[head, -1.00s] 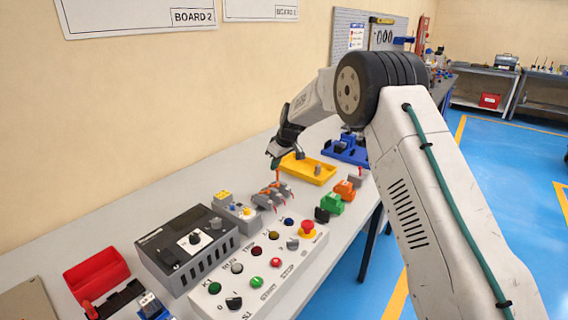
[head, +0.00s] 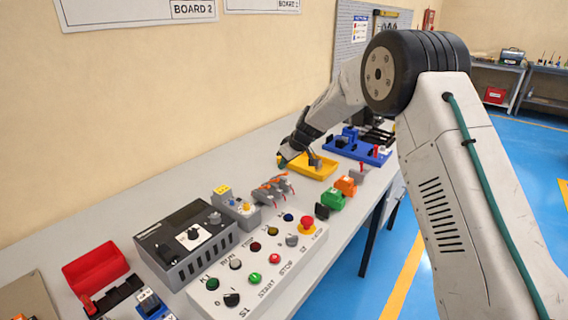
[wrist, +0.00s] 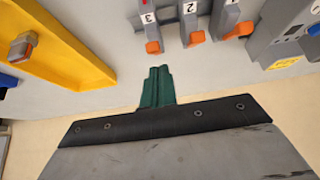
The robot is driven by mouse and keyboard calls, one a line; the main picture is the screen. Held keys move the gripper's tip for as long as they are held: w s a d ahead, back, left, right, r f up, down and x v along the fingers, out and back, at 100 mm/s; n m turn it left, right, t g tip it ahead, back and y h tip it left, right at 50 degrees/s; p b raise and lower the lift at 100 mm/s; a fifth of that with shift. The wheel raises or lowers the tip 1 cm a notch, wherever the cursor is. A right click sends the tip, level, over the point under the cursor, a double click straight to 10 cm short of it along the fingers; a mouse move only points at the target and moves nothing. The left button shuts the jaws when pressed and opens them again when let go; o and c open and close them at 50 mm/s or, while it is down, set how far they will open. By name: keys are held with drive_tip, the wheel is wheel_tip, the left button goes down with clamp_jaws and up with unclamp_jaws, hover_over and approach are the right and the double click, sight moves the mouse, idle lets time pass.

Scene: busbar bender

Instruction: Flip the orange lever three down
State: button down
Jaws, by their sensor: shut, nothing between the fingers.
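A row of three grey switch blocks (head: 272,190) with orange levers lies on the bench in the head view. In the wrist view the blocks are numbered 3, 2 and 1 from left to right. The orange lever three (wrist: 153,47) is nearest the yellow tray. In the head view my gripper (head: 282,161) is above the bench on the wall side.
A yellow tray (head: 328,171) holding a grey part lies beyond the levers. A grey device with yellow parts (head: 238,207) stands on their near side.

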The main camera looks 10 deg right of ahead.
drive_tip(key=shift+a, duration=0.1)
drive_tip(key=shift+w+a+f, duration=0.3)
drive_tip(key=shift+w+a, duration=0.1)
drive_tip(key=shift+w, duration=0.1)
drive_tip(key=shift+r, duration=0.1)
drive_tip(key=shift+w+a+r, duration=0.15)
drive_tip(key=shift+r, duration=0.15)
drive_tip(key=r, duration=0.3)
drive_tip(key=shift+w+a, duration=0.35)
drive_tip(key=shift+w, duration=0.05)
drive_tip(key=s+d+r, duration=0.1)
drive_tip(key=s+d, duration=0.5)
drive_tip(key=shift+s+d+r, duration=0.25)
drive_tip(key=shift+s+d, duration=0.05)
